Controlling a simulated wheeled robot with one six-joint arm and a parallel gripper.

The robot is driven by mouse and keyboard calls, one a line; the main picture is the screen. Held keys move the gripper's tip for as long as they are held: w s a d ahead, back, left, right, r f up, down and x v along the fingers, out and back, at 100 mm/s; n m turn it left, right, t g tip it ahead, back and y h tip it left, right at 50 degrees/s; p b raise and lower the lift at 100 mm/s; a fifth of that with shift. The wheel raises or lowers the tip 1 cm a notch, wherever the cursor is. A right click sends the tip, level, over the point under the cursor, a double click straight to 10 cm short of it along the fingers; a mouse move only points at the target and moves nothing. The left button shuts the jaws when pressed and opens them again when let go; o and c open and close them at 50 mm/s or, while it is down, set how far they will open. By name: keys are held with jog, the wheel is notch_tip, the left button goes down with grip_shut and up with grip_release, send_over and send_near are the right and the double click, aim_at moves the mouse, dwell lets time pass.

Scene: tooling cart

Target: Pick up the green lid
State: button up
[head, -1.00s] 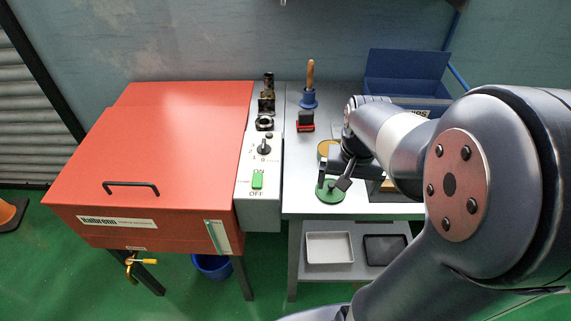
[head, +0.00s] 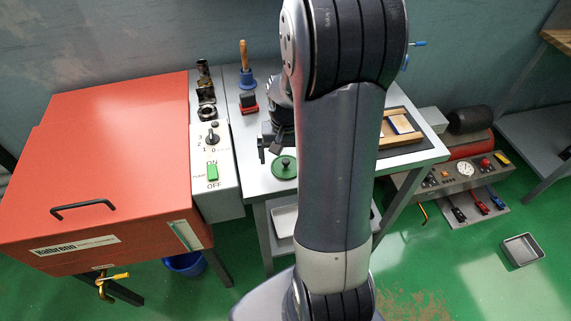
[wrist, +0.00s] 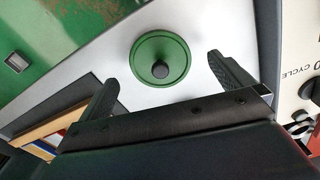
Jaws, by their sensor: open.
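The green lid (head: 284,168) is a round disc with a dark knob, lying flat on the grey cart top (head: 256,186) near its front left edge. In the wrist view the lid (wrist: 148,43) shows whole, with its knob near the fingertips. My gripper (wrist: 163,72) is open and empty. Its two dark fingers stand apart on either side of the knob's line, and neither touches the lid in the picture. In the head view my gripper (head: 272,150) is just above and left of the lid, partly hidden by my arm.
A red cabinet (head: 110,150) with a switch panel (head: 213,190) borders the cart on the left. A blue-based brush (head: 246,78) and a red-and-black stamp-like block (head: 249,103) stand behind. A wooden tray (head: 400,128) lies to the right. My arm hides the cart's middle.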

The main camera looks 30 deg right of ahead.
aim_at(286, 164)
jog(key=shift+f, duration=1.45)
jog(key=c, duration=1)
